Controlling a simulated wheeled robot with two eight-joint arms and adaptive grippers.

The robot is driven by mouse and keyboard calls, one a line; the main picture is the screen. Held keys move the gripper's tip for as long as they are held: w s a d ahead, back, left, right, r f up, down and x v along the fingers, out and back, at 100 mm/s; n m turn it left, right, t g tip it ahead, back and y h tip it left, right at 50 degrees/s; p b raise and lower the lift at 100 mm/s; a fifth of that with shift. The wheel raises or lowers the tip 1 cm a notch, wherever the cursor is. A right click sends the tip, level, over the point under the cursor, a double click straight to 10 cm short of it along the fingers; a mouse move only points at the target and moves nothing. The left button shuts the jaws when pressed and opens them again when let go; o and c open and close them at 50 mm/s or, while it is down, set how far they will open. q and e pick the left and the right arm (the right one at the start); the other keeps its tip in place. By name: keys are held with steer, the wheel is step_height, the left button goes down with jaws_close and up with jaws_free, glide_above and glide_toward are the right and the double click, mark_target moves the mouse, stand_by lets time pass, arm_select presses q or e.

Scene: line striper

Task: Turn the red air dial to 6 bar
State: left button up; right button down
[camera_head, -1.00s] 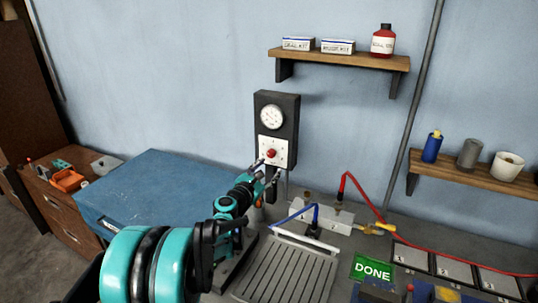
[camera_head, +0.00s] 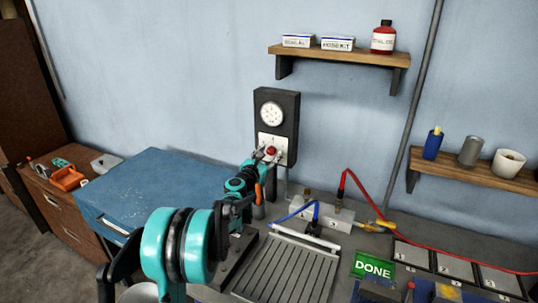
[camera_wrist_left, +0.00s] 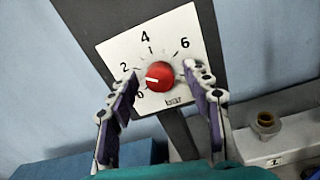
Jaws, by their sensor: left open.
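The red air dial (camera_head: 271,151) is a round knob on a white plate below a gauge (camera_head: 271,114) in a dark wall panel (camera_head: 291,105). In the left wrist view the knob (camera_wrist_left: 160,76) is in the middle, with 0, 2, 4 and 6 printed around it. Its white mark points left, between 0 and 2. My left gripper (camera_wrist_left: 161,74) is open, with one finger on each side of the knob. I cannot tell whether either finger touches it. In the head view, the left gripper (camera_head: 266,156) is up at the plate. My right gripper is not in view.
Below the panel are a metal block (camera_head: 325,214) with blue and red hoses, and a grooved tray (camera_head: 287,268). A blue case (camera_head: 150,190) stands at the left. Shelves hold boxes, a red bottle (camera_head: 383,38) and cups.

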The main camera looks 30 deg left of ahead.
arm_select(q)
jaws_close()
steer(key=shift+m, duration=0.3)
steer(key=m, duration=0.5)
steer(key=shift+m, duration=0.3)
steer(key=m, duration=0.5)
steer(key=shift+f+m+b, duration=0.1)
steer(key=shift+m+b, duration=0.2)
steer(key=m, duration=0.5)
steer(key=shift+m, duration=0.3)
steer(key=m, duration=0.5)
steer(key=shift+f+h, duration=0.1)
steer(key=shift+h, duration=0.2)
steer(key=shift+m, duration=0.3)
